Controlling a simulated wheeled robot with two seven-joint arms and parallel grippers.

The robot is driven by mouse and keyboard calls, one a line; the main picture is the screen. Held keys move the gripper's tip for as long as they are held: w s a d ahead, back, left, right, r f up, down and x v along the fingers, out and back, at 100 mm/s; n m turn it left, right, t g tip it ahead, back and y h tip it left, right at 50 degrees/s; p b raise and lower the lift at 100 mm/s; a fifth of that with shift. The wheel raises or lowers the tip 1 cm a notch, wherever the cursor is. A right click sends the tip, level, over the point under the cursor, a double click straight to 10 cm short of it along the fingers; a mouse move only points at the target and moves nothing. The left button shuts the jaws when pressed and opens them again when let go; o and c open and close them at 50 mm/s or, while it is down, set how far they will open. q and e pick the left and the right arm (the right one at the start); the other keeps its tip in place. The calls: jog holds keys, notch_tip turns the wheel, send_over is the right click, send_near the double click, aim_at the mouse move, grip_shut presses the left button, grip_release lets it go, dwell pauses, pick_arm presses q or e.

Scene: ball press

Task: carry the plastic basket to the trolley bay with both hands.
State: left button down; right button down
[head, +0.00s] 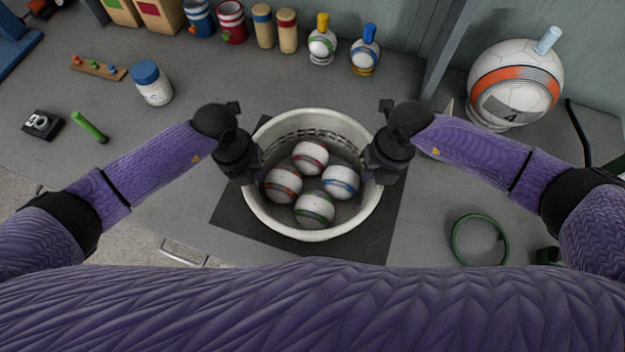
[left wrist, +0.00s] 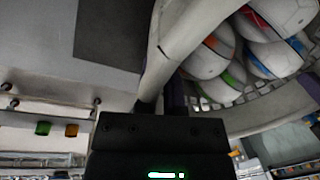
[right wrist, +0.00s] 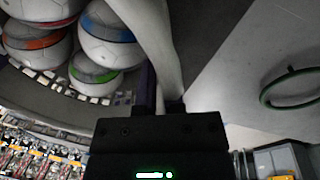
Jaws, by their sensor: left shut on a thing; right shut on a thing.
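The plastic basket (head: 277,223) is white and round with a slotted wall, in the middle of the head view. Several white balls with red, orange, blue and green bands lie in it. My left gripper (head: 250,172) is shut on the left side of the basket's rim. The rim also shows between its fingers in the left wrist view (left wrist: 172,52). My right gripper (head: 372,170) is shut on the right side of the rim, which runs between its fingers in the right wrist view (right wrist: 160,45). The fingertips are partly hidden. I cannot make out a trolley bay.
A dark mat (head: 385,235) lies under the basket on the grey bench (head: 170,230). A large ball (head: 515,85) stands at the right back, a green ring (head: 480,240) lies at right. A blue-lidded jar (head: 151,84) and a green stick (head: 90,127) are at left.

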pick_arm(q)
jog(key=shift+r, duration=0.15)
pick_arm(e)
jog(key=shift+r, duration=0.15)
